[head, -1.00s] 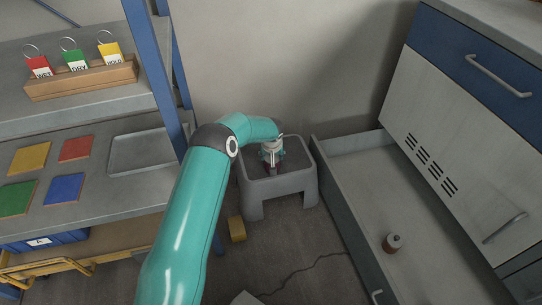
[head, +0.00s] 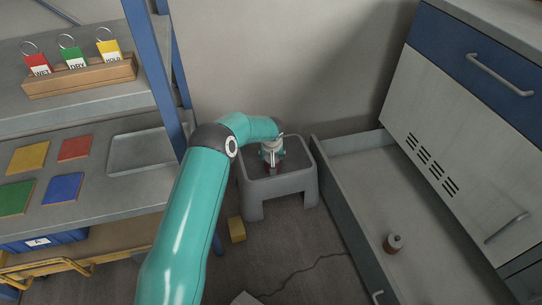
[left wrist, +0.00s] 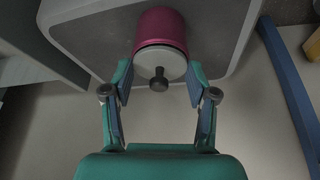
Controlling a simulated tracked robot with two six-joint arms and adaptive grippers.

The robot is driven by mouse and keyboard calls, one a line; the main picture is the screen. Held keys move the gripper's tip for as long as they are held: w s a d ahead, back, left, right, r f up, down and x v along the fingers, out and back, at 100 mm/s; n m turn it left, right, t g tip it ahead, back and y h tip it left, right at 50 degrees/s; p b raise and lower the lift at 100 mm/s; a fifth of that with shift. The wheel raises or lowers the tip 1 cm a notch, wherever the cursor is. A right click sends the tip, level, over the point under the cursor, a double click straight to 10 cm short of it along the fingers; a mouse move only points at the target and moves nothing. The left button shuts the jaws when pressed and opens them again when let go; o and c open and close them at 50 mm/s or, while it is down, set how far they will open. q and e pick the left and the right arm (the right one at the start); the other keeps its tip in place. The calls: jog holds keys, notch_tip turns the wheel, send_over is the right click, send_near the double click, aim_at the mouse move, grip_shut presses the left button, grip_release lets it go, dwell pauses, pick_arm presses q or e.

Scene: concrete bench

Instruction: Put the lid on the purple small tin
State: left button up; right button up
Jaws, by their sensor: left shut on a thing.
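The purple small tin (left wrist: 162,28) stands on a grey step stool (head: 300,184). A pale grey lid (left wrist: 160,62) with a dark knob is at the tin's open end, lined up with it in the left wrist view. I cannot tell whether the lid is seated or slightly above the rim. My left gripper (left wrist: 159,72) is shut on the lid, with one finger on each side. In the head view the left gripper (head: 272,150) is over the stool and largely hides the lid and tin. My right gripper is not in view.
A shelf (head: 100,205) with coloured squares and a grey tray (head: 150,150) is at the left. A yellow block (head: 237,229) lies on the floor near the stool.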

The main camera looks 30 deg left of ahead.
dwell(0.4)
pick_arm(q)
jog(key=o, duration=1.3)
jog(key=shift+c, duration=0.2)
jog(key=shift+r+p, duration=1.45)
jog(key=shift+r, duration=2.05)
grip_shut()
jog(key=shift+f, duration=0.15)
